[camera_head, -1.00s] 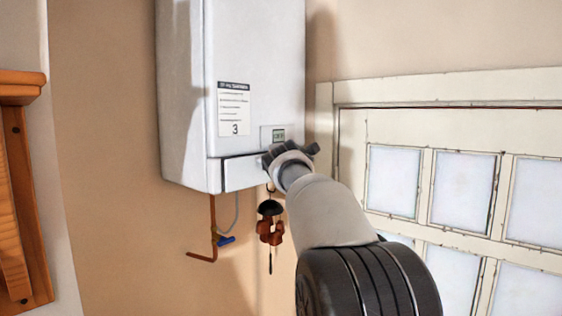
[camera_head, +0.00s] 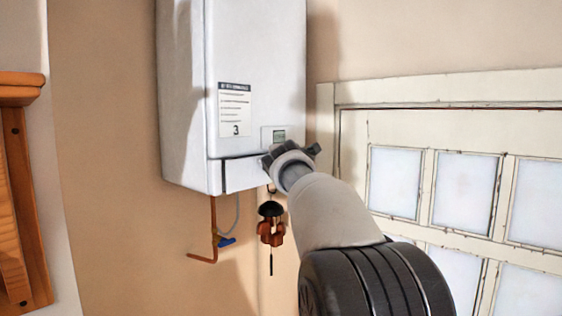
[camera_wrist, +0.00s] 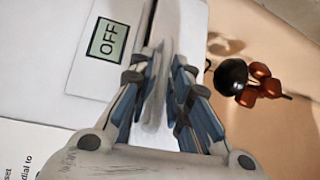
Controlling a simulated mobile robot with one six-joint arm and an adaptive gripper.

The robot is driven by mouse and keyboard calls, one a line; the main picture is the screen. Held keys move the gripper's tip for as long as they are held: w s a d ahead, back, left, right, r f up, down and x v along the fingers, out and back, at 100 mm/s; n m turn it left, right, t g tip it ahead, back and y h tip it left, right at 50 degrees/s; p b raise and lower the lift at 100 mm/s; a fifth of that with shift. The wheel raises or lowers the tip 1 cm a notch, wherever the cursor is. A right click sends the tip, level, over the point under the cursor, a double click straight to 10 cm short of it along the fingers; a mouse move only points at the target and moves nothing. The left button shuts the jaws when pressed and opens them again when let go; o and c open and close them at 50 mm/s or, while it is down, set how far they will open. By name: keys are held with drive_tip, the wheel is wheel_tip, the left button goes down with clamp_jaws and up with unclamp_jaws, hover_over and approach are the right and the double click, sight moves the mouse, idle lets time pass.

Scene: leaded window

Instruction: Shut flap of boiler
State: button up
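The white boiler (camera_head: 258,70) hangs on the wall, its lower front closed by a white flap (camera_head: 240,174) with a dark seam along its top. The flap looks close to flush; its right part is hidden behind my gripper (camera_head: 291,156). In the wrist view, my gripper (camera_wrist: 160,78) is open, its two blue-padded fingers apart over the seam and the flap (camera_wrist: 180,28). A pale grey patch shows between the fingers; I cannot tell whether they touch the flap. The boiler's display (camera_wrist: 107,40) reads OFF.
A dark-topped hanging ornament (camera_head: 270,223) hangs just below the boiler; it also shows in the wrist view (camera_wrist: 235,78). A copper pipe (camera_head: 213,225) with a blue valve is at lower left. A paned window (camera_head: 425,143) is at right, wooden furniture (camera_head: 18,200) at left.

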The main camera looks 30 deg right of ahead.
drive_tip(key=v, duration=1.1)
drive_tip(key=shift+s, duration=0.15)
drive_tip(key=s+a+f+m+g+y+b, duration=0.2)
drive_tip(key=s+a+f+b, duration=0.5)
drive_tip(key=f, duration=1.4)
drive_tip(key=s+a+f+m+g+y+b, duration=0.2)
drive_tip(key=s+a+f+m+g+b, duration=0.3)
drive_tip(key=s+f+b, duration=0.7)
drive_tip(key=s+a+f+m+g+y+b, duration=0.3)
drive_tip(key=s+a+f+m+b, duration=0.4)
drive_tip(key=s+f, duration=1.1)
wheel_tip(320, 180, down, 12)
drive_tip(key=a+b, duration=0.2)
drive_tip(key=b, duration=0.1)
drive_tip(key=shift+s, duration=0.4)
drive_tip(key=shift+f, duration=0.1)
